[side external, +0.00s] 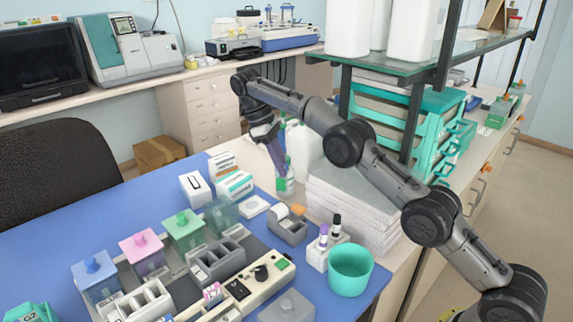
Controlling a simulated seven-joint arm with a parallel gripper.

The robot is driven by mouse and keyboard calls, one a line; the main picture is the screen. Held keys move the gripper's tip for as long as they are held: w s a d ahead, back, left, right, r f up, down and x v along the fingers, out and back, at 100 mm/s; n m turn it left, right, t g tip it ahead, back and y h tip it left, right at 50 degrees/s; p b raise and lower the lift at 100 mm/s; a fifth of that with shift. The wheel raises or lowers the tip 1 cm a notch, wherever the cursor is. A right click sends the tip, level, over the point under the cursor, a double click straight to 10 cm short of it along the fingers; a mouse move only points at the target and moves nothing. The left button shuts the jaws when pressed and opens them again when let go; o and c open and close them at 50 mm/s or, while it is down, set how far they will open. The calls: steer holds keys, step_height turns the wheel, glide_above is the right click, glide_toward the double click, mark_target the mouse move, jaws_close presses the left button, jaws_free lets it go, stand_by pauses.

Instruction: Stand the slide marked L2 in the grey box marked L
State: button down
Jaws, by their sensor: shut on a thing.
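A slotted dark grey box (215,262) stands near the middle of the mat, and a paler slotted box (143,302) is at the front left. I cannot read an L on either. A small pink-labelled piece (212,292) shows between them; its mark is too small to read. I cannot pick out the slide marked L2. My gripper is well behind and right of the slotted boxes, apart from them.
A control unit (255,283), a teal cup (350,270), a vial rack (327,250) and stacked paper (350,205) crowd the right. The mat's left side (60,235) is clear.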

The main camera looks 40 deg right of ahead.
steer(key=w+a+r+n+t+h, duration=0.1)
steer(key=a+r+n+h, duration=0.1)
steer(key=a+n, duration=0.35)
steer(key=n+t+y, duration=0.4)
steer(key=n+t, duration=0.3)
steer(key=n, duration=1.8)
glide_above(204, 259)
steer(key=s, duration=0.2)
steer(key=shift+f, duration=3.35)
steer(key=shift+f, duration=0.35)
steer(key=c, duration=0.8)
jaws_free()
steer(key=shift+c, duration=0.2)
steer(key=v, duration=1.4)
steer(key=shift+s, duration=0.2)
steer(key=shift+f, duration=0.2)
